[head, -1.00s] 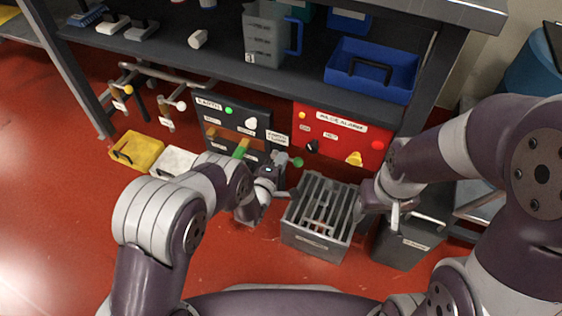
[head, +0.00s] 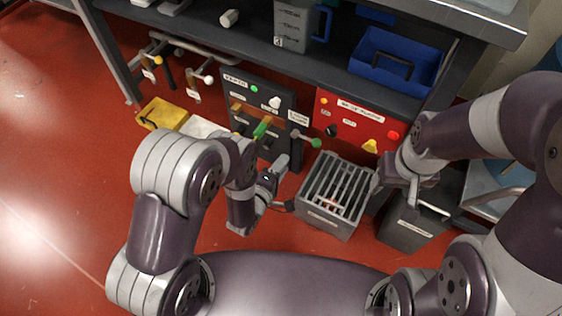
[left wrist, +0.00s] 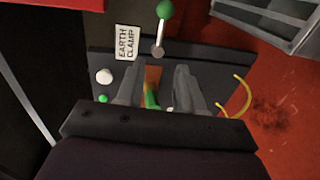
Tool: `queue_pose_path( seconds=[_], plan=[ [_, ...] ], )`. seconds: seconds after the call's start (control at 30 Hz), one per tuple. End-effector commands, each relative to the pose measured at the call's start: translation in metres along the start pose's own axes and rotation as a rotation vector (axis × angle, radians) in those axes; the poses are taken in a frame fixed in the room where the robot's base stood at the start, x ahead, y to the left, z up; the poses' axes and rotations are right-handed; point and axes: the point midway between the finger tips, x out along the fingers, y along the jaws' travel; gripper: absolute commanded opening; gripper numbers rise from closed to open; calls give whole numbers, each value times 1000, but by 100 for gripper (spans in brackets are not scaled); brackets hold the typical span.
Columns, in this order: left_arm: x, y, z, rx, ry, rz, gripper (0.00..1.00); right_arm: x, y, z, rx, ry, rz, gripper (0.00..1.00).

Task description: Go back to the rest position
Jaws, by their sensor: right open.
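My left gripper (head: 277,173) hangs before the dark earth panel (head: 285,100), left of the grey slatted crate (head: 318,218). In the left wrist view its two fingers (left wrist: 156,88) are apart, and a green handle (left wrist: 152,100) on an orange strip shows between them, beyond the tips. In the head view this green handle (head: 262,129) is clear of the gripper. My right gripper (head: 412,192) is beside the right side of the crate, above a dark grey bin (head: 408,232). It is open; its fingertips are small and partly hidden here.
A red panel (head: 352,128) with knobs adjoins the earth panel. A yellow tray (head: 163,115) and a white tray (head: 200,127) lie on the red floor. The shelf above holds a grey jug (head: 294,22) and a blue bin (head: 395,62). Floor at the left is clear.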

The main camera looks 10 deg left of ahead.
Motion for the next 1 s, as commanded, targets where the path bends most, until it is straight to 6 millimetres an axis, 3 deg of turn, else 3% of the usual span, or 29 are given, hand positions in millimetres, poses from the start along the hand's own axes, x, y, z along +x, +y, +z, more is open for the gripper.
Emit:
queue_pose_path(
  seconds=[0.6, 0.67, 0.7, 0.8, 0.83, 0.87, 0.93, 1.0],
  plan=[
    [-3, -1, 0, 28, 0, -2, 37, 0, 0, 0, 0, 0, 0, 61],
    [-3, -15, 0, 119, -4, -68, 37, 0, 0, 0, 0, 0, 0, 61],
    [-9, -35, 0, 204, -14, -165, 37, 0, 0, 0, 0, 0, 0, 61],
    [-43, -93, -1, 470, -118, -535, 37, -1, 0, 0, 0, 0, 0, 61],
    [-51, -97, -4, 564, -174, -648, 37, -2, 0, 0, 0, 0, 0, 61],
    [-59, -93, -8, 651, -239, -754, 37, -4, 0, 0, 0, -1, 0, 61],
    [-84, -64, -19, 819, -417, -968, 37, -10, 0, -1, 0, 0, 0, 61],
    [-120, -11, -29, 931, -616, -1124, 37, -16, 0, -2, 0, 0, 0, 61]
  ],
)
